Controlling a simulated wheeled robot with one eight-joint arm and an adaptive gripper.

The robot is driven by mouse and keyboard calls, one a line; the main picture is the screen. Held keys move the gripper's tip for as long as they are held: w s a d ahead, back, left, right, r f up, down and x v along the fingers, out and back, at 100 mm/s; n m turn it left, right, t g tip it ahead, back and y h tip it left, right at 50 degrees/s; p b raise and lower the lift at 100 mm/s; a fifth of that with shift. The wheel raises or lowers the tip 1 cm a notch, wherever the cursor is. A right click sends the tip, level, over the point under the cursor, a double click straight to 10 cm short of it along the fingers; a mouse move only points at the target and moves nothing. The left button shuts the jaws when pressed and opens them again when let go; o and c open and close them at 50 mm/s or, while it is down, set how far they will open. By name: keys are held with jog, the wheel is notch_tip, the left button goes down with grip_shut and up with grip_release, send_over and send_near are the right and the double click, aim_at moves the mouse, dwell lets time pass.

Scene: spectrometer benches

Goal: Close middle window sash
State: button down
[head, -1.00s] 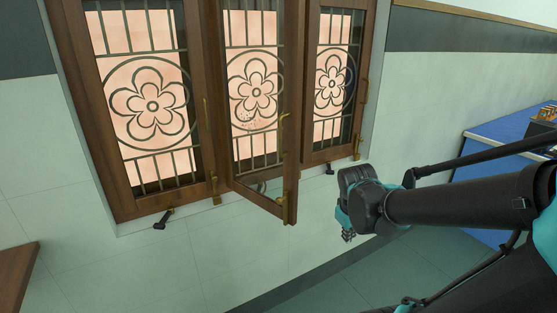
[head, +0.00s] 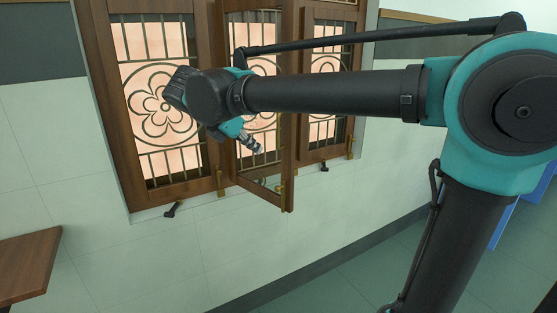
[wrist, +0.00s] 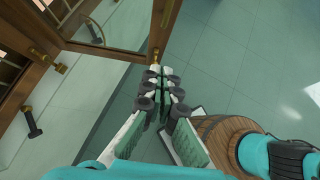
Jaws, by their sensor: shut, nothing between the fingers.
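The middle window sash (head: 288,178) has a brown wooden frame and stands ajar, swung out into the room. Its lower corner juts forward of the wall. My gripper (head: 256,147) is shut and empty. In the head view it overlaps the middle window, and my arm hides much of the sash's upper part. In the wrist view the sash (wrist: 112,50) is at the top, with a brass fitting at its corner. My gripper's fingertips (wrist: 160,72) are together just below that corner in the picture; I cannot tell whether they touch it.
The left window (head: 160,150) and right window (head: 325,130) flank the middle one. A black handle (head: 172,209) sits on the ledge below. A brown table (head: 28,265) is at the lower left. The floor between is clear.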

aim_at(287, 160)
jog(key=x, duration=0.4)
jog(key=r+x, duration=0.1)
jog(key=x, duration=0.2)
jog(key=w+x, duration=0.1)
jog(key=x, duration=0.3)
jog(key=shift+w+d, duration=0.3)
jog(key=shift+d, duration=0.25)
jog(key=shift+w+d, duration=0.35)
jog(key=shift+w, duration=0.15)
jog(key=shift+w+d, duration=0.3)
jog(key=shift+d, duration=0.05)
jog(key=w+d+n+t+y, duration=0.2)
jog(key=w+d+n+y, duration=0.15)
jog(key=w+d, duration=0.4)
jog(key=w+a, duration=0.2)
jog(key=w, duration=1.3)
jog(key=w+a+n, duration=0.1)
jog(key=w+a, duration=0.1)
jog(key=w, duration=1.3)
jog(key=shift+w, duration=0.2)
